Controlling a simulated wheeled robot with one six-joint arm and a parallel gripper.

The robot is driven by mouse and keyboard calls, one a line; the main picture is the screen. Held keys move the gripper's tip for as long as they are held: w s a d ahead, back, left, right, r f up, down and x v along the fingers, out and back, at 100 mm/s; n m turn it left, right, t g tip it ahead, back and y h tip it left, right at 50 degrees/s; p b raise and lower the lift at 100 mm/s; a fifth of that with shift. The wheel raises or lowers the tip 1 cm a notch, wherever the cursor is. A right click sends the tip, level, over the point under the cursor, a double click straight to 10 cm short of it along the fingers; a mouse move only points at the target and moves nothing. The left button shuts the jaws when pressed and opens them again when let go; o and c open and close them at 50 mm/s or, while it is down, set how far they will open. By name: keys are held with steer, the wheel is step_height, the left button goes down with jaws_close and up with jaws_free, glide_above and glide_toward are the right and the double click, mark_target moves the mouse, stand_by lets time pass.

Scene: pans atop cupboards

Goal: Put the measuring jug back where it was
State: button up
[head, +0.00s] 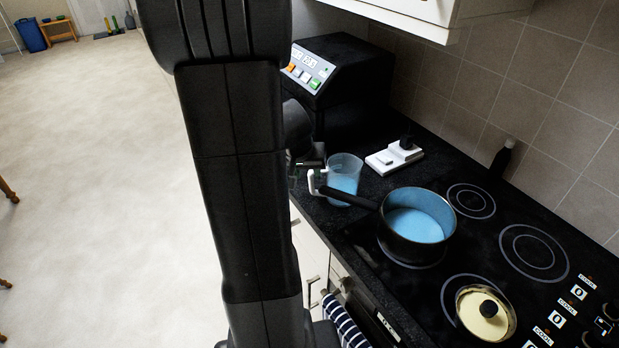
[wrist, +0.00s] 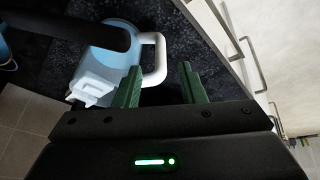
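The measuring jug (head: 345,175) is clear, holds blue liquid and stands upright on the dark worktop. Its white handle points left in the head view. In the wrist view the jug (wrist: 105,58) is at upper left, and its handle reaches between the green fingers of my gripper (wrist: 160,68). The fingers are apart, with a gap visible to the right of the handle; the handle lies closer to the left finger. I cannot tell whether that finger touches it. In the head view my arm hides most of the gripper.
A saucepan (head: 418,233) with blue contents stands on the hob, its black handle passing close in front of the jug. A white device (head: 394,158) lies behind the jug, and a black appliance (head: 335,80) stands at the back left. A lid (head: 486,314) lies on the front hob.

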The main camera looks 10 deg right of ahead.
steer(key=shift+v, duration=2.45)
